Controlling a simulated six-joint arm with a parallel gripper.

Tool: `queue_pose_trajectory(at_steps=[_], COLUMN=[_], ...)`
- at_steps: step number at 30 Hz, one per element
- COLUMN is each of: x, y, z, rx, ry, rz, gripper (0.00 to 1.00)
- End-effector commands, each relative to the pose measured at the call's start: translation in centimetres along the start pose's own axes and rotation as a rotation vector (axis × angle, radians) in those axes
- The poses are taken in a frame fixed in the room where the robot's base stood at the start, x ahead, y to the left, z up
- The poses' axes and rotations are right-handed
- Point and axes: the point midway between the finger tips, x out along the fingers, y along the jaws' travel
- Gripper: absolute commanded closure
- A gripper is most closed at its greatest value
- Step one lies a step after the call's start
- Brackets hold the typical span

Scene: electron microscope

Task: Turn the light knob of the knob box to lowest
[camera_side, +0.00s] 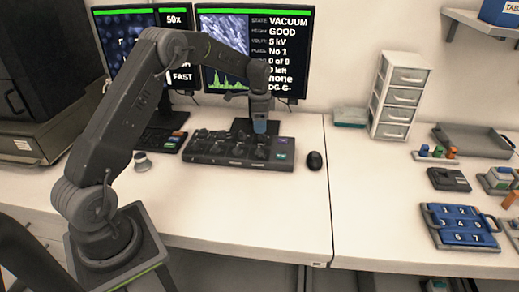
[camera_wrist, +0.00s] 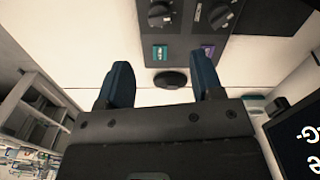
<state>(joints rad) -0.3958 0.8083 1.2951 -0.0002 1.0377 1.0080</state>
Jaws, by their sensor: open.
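The knob box (camera_side: 220,158) is a dark flat panel with several knobs, lying on the white desk in front of the monitors. In the wrist view part of the knob box (camera_wrist: 180,38) shows at the top, with two dark knobs, a green button and a purple button. I cannot tell from the labels which knob is the light knob. My gripper (camera_side: 260,126) hangs above the right end of the box, pointing down. In the wrist view my gripper (camera_wrist: 160,82) has its two blue fingers apart with nothing between them.
A black mouse (camera_side: 315,160) lies right of the box; it also shows in the wrist view (camera_wrist: 170,79). Two monitors (camera_side: 280,45) stand behind. A small cup-like object (camera_side: 142,162) stands left. White drawers (camera_side: 400,95) and a blue tray (camera_side: 460,226) are further right. The desk front is clear.

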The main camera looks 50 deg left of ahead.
Motion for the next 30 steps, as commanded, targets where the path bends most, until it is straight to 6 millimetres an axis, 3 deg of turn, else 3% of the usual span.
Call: queue_pose_trajectory(at_steps=[9, 15, 21, 30], x=[6.8, 9.8, 11.2, 11.3], y=[0.1, 0.1, 0.1, 0.1], z=[0.0, 0.0, 0.0, 0.0], rx=[-0.001, -0.001, -0.001, -0.001], ry=[-0.002, -0.001, 0.000, 0.001], rz=[0.004, 0.003, 0.002, 0.001], gripper=[0.40, 0.40, 0.40, 0.41])
